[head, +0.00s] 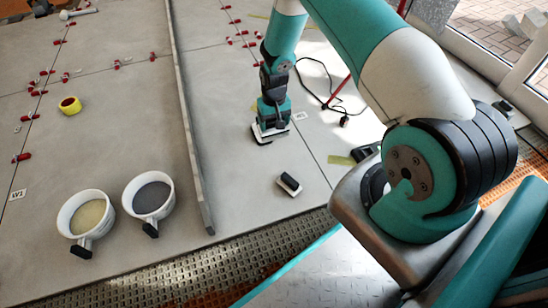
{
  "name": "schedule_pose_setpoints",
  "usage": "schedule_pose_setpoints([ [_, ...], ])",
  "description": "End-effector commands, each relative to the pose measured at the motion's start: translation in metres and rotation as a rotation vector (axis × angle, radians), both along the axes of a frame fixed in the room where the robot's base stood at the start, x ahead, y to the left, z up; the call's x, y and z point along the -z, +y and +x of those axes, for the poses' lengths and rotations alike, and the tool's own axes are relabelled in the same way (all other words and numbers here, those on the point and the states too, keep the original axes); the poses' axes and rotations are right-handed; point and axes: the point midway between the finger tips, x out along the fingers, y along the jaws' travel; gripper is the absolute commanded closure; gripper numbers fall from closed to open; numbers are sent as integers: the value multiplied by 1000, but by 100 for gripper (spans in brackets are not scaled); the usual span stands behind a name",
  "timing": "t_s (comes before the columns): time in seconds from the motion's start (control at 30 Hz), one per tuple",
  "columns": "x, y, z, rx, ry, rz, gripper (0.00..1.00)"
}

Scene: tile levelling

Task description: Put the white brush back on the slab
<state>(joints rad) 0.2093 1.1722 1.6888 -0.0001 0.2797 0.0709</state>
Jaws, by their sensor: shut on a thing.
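My gripper (269,127) points down, low over the grey slab (235,100), to the right of the long straight bar. It is shut on the white brush (271,134), which shows as a pale piece with a dark edge just under the jaws. The gripper hides much of the brush. I cannot tell whether the brush touches the slab or hangs just above it.
A small black-and-white block (289,185) lies nearer me. A long grey bar (187,115) lies to the left. A dark cable (328,95) lies right.

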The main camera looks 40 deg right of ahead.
Motion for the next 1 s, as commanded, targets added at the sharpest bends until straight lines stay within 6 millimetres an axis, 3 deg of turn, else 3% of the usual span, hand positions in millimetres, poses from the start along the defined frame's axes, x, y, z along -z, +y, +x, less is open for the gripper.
schedule_pose_setpoints([
  [0.03, 25, 0, -1, 0, 2, 1, 61],
  [0.3, 90, 0, 0, -1, 0, 0, 61],
  [0.57, 109, 0, 0, -1, 0, 0, 61],
  [0.8, 146, 0, 0, -1, 1, 0, 61],
  [1.0, 145, 0, 0, -1, 0, 0, 61],
])
